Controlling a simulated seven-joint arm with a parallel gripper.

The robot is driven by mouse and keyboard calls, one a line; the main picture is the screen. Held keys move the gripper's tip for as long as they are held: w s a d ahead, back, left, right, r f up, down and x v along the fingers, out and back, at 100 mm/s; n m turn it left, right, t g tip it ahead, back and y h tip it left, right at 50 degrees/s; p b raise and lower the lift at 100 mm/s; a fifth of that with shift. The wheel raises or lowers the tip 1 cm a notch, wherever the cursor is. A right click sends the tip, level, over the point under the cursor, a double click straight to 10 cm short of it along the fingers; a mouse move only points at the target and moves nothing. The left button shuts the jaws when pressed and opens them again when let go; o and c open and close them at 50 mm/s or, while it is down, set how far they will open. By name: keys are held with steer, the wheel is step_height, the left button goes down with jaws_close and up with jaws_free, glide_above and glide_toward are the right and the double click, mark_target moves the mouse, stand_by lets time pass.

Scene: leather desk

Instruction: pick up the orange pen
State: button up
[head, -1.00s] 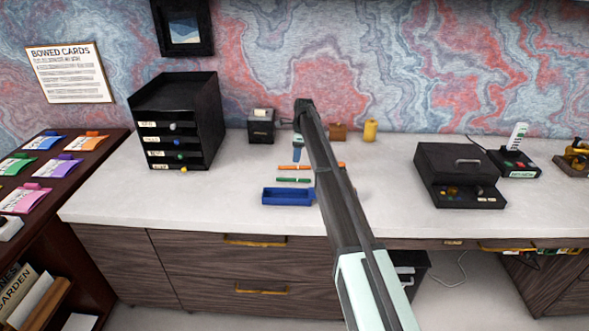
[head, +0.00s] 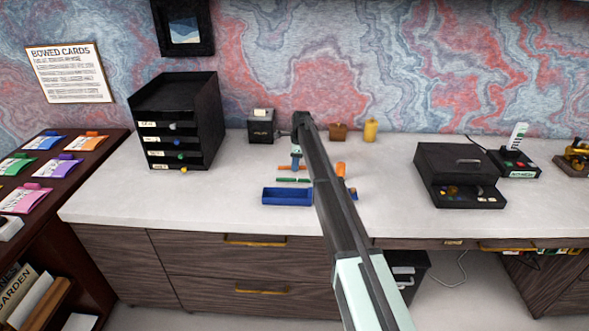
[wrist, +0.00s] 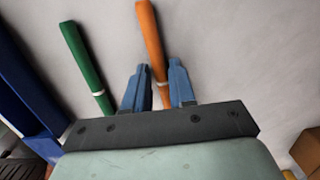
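The orange pen (head: 283,167) lies on the white desktop, partly hidden behind my arm in the head view. In the wrist view the orange pen (wrist: 150,35) runs between the two blue fingers of my gripper (wrist: 159,75). The fingers stand apart, one on each side of the pen, with a gap showing on the left side. In the head view my gripper (head: 296,160) points down at the pen. Whether the right finger touches the pen, I cannot tell.
A green pen (head: 285,180) lies nearly parallel in front; it also shows left of the fingers in the wrist view (wrist: 82,60). A blue tray (head: 287,204) stands nearer the front edge. A black drawer unit (head: 180,110) stands left, a black box (head: 458,170) right.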

jaws_close()
